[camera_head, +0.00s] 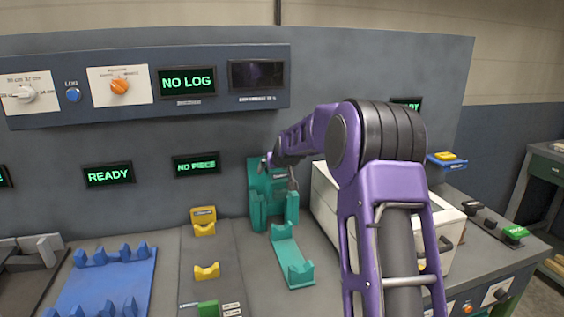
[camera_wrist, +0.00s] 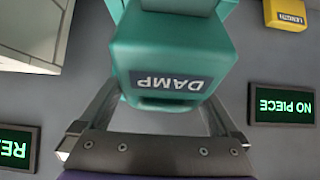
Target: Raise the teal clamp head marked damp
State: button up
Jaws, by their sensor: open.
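The teal clamp head (camera_wrist: 172,60), with a dark label reading DAMP, fills the upper middle of the wrist view, where the lettering is upside down. My gripper (camera_wrist: 158,108) is open, with one finger on each side of the head's lower part in that view. I cannot tell whether the fingers touch it. In the head view the teal clamp (camera_head: 262,180) stands against the grey panel, and my gripper (camera_head: 291,178) is in front of it, partly hidden by my purple arm. A teal cradle (camera_head: 291,255) lies on the bench in front of the clamp.
A white box (camera_head: 325,205) stands right of the clamp, partly behind my arm. Yellow rests (camera_head: 206,271) and a blue rack (camera_head: 115,285) are to the left.

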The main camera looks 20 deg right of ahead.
jog(key=v, duration=1.5)
jog(key=shift+s+r+b, duration=0.2)
jog(key=shift+s+b, duration=0.15)
jog(key=shift+s, duration=0.05)
